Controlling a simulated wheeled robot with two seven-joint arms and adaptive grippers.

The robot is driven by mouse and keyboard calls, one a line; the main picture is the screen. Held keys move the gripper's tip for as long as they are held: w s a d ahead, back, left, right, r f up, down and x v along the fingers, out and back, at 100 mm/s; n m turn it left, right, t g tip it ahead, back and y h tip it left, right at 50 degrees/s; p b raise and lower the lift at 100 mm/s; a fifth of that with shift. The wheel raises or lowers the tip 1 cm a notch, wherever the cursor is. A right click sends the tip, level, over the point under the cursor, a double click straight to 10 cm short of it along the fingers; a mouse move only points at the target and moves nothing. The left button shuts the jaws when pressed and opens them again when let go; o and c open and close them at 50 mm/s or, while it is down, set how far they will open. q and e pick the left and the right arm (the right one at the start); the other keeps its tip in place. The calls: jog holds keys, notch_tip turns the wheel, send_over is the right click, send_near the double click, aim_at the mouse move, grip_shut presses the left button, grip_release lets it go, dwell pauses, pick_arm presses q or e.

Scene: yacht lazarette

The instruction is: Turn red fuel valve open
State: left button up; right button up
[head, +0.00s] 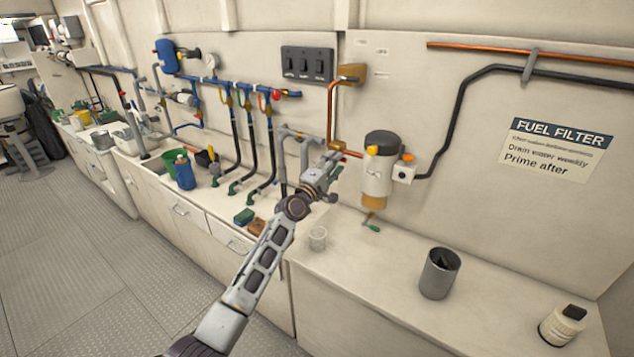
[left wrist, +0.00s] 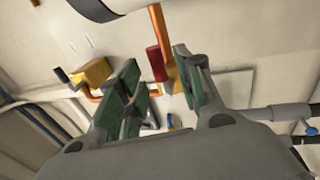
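The red valve lever (left wrist: 157,63) shows in the left wrist view as a short red bar beside an orange copper pipe (left wrist: 166,40). It lies ahead of my left gripper (left wrist: 160,82), in the gap between its green-padded fingers. The fingers are apart with nothing held. No contact with the lever is visible. In the head view, my left gripper (head: 328,172) is at the wall beside the fuel filter (head: 376,180), below the copper pipe (head: 330,118). The lever is not clearly seen there, as the gripper covers that area. My right gripper is not in view.
A brass box (head: 352,73) joins the copper pipe above. Left of the gripper are black hoses and a manifold with a red knob (head: 275,95).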

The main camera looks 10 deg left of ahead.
pick_arm(q)
jog(key=v, duration=1)
dwell(0.3)
dwell(0.4)
